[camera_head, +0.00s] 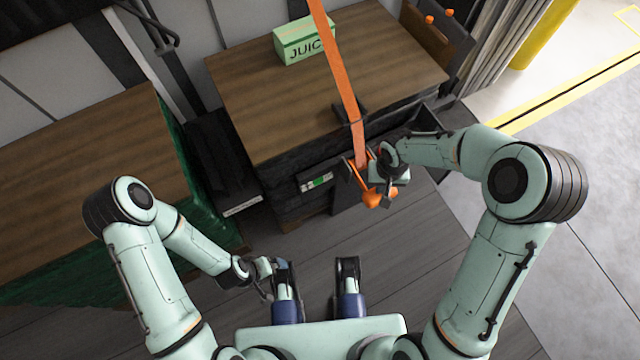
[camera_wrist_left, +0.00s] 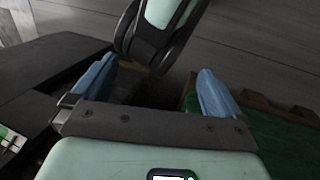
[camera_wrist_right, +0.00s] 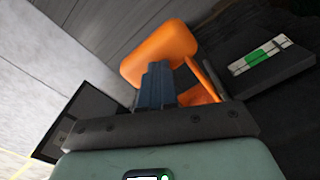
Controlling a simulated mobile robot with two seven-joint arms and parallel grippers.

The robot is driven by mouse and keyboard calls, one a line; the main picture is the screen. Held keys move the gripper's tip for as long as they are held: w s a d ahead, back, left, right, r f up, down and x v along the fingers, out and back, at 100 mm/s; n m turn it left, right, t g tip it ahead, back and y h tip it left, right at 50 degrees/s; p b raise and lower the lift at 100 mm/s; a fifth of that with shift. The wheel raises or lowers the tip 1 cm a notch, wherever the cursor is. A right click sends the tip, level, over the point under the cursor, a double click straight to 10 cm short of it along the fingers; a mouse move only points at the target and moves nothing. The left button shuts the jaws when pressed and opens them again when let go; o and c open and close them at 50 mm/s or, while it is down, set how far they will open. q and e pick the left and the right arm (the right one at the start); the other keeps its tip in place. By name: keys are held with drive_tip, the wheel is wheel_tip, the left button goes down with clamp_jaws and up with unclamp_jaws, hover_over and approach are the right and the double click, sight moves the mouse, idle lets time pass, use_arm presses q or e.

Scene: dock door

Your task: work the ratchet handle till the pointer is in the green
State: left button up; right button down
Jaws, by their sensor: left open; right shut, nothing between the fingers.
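The ratchet's orange handle (camera_head: 374,198) is at the lower end of an orange strap (camera_head: 340,75), at the front of the dark wrapped load. It fills the upper middle of the right wrist view (camera_wrist_right: 160,50). My right gripper (camera_head: 387,196) is shut and empty, its fingertips in front of the handle; whether they touch it I cannot tell. The gauge (camera_head: 317,181) is a strip with white and green parts, left of the ratchet; it shows closer in the right wrist view (camera_wrist_right: 262,58). My left gripper (camera_wrist_left: 154,85) is open and empty, low over the floor.
A green juice box (camera_head: 305,40) stands on the brown load top (camera_head: 250,100). Another brown-topped load with green sides (camera_head: 90,180) is at the left. A dark screen-like panel (camera_wrist_right: 85,118) is beside my right gripper. The grey floor at the right (camera_head: 590,180) is clear.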

drive_tip(key=shift+f+b, duration=0.3)
drive_tip(key=shift+f, duration=0.2)
drive_tip(key=shift+r+p, duration=2.2)
drive_tip(key=shift+r, duration=0.85)
use_arm(q)
drive_tip(key=r, duration=0.1)
drive_tip(key=w+r, duration=0.1)
drive_tip(key=r, duration=0.2)
drive_tip(key=shift+w+a, duration=0.2)
drive_tip(key=shift+a, duration=0.05)
drive_tip(key=shift+s, duration=0.1)
